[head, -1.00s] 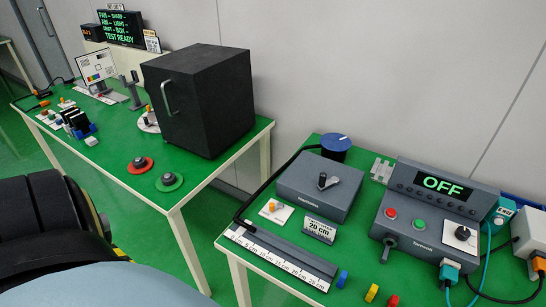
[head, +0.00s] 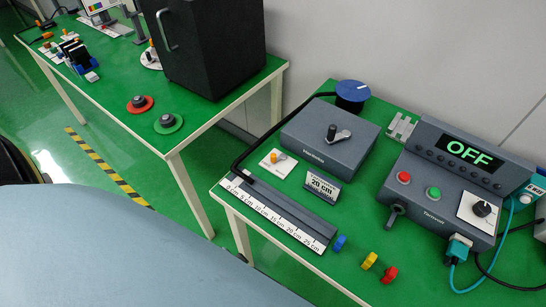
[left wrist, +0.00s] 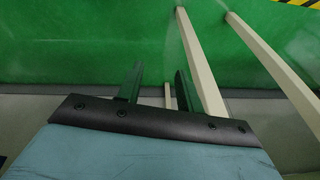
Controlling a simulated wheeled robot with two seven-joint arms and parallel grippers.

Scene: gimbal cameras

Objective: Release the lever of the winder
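The winder is most likely the grey box (head: 330,150) on the near green table in the head view. A small lever (head: 341,135) with a dark knob sits on its top. A blue-topped spool (head: 352,92) stands behind it, and a black cable runs around its left side to a ruler (head: 275,217). A small sign reading 20 cm (head: 323,186) stands in front. My left gripper (left wrist: 158,88) shows in the left wrist view with its fingers apart and nothing between them. It is away from the winder. My right gripper is not in view.
A control box (head: 450,185) with an OFF display stands right of the winder. Blue, yellow (head: 369,261) and red pieces lie at the front edge. A small orange peg (head: 273,157) is on a white plate. Another green table (head: 118,100) with a black cabinet (head: 215,45) stands left.

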